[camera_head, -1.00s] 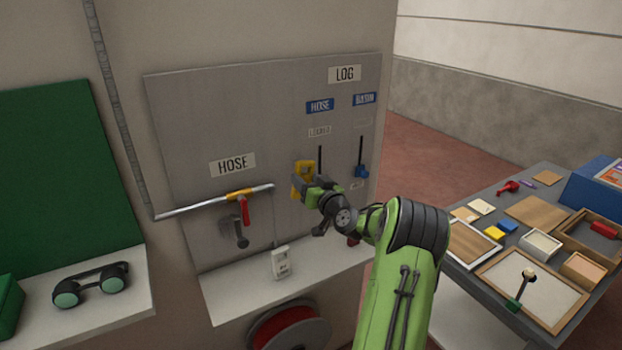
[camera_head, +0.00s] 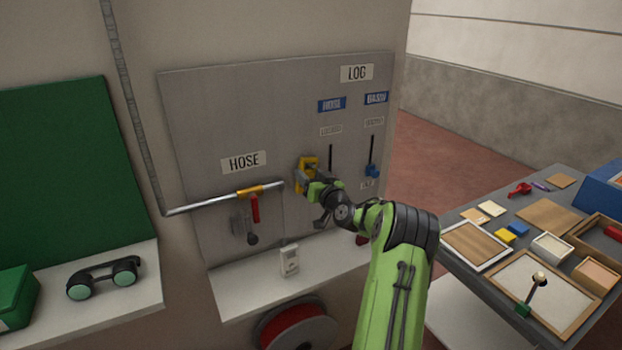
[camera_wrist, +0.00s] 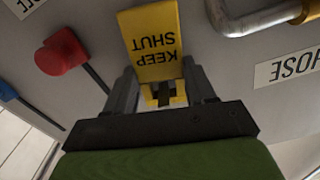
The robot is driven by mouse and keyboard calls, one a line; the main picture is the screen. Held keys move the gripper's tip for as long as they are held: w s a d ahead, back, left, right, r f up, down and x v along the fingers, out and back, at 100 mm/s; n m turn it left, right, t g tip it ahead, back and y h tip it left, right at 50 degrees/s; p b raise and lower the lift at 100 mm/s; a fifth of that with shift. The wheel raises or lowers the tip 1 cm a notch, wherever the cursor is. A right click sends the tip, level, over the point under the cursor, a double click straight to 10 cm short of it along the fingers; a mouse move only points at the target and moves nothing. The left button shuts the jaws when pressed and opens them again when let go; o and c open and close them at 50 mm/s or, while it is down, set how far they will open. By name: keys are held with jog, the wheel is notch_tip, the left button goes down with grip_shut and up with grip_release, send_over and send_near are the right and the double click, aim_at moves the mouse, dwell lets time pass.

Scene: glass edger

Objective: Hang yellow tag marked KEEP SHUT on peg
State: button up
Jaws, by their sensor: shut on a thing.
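The yellow tag (camera_head: 309,163) is in front of the grey panel, just right of the hose pipe's upper end. In the wrist view the tag (camera_wrist: 152,40) reads KEEP SHUT upside down. My gripper (camera_head: 312,182) is shut on its yellow lower part, which shows between the two dark fingers in the wrist view (camera_wrist: 160,92). The lettered face stands clear beyond the fingertips. I cannot make out the peg in either view; the tag or gripper may hide it. I cannot tell whether the tag touches the panel.
A silver pipe (camera_head: 215,202) with a red-handled valve (camera_head: 255,208) is close left of the gripper. A red knob (camera_wrist: 62,52) on a slot and a blue knob (camera_head: 373,171) are on the other side. A white shelf (camera_head: 245,297) juts out below. A cluttered table (camera_head: 450,268) stands right.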

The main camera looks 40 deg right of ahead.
jog(key=shift+r, duration=0.1)
dwell(0.3)
jog(key=o, duration=1.1)
jog(key=b+v, duration=0.5)
jog(key=v, duration=1)
jog(key=shift+s+a+b, duration=0.15)
jog(key=shift+s+b, duration=0.2)
jog(key=shift+b, duration=0.05)
